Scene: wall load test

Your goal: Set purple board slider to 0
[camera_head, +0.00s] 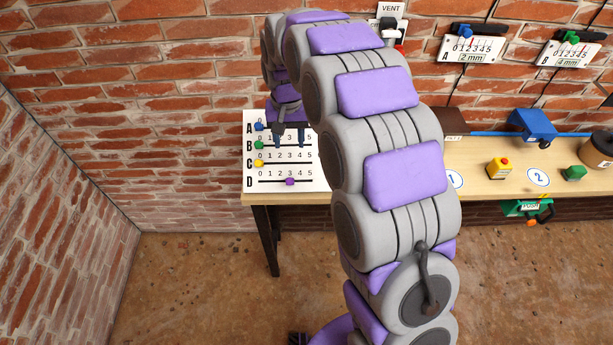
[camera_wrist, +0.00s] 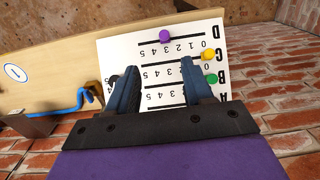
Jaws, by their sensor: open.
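A white slider board (camera_head: 318,180) with rows A to D, each marked 0 to 5, stands at the left end of the shelf. The purple slider (camera_head: 290,181) sits at about 3 on row D, the lowest row. It also shows in the wrist view (camera_wrist: 165,35), beyond my fingertips, with the board (camera_wrist: 115,52) upside down. My gripper (camera_head: 290,144) is open and empty in front of the board's upper rows, above the purple slider in the head view. Its two fingers also show in the wrist view (camera_wrist: 160,68), apart from the purple slider.
The blue (camera_head: 259,126), green (camera_head: 259,145) and yellow (camera_head: 259,163) sliders sit at 0 on rows A, B and C. My arm hides part of the shelf.

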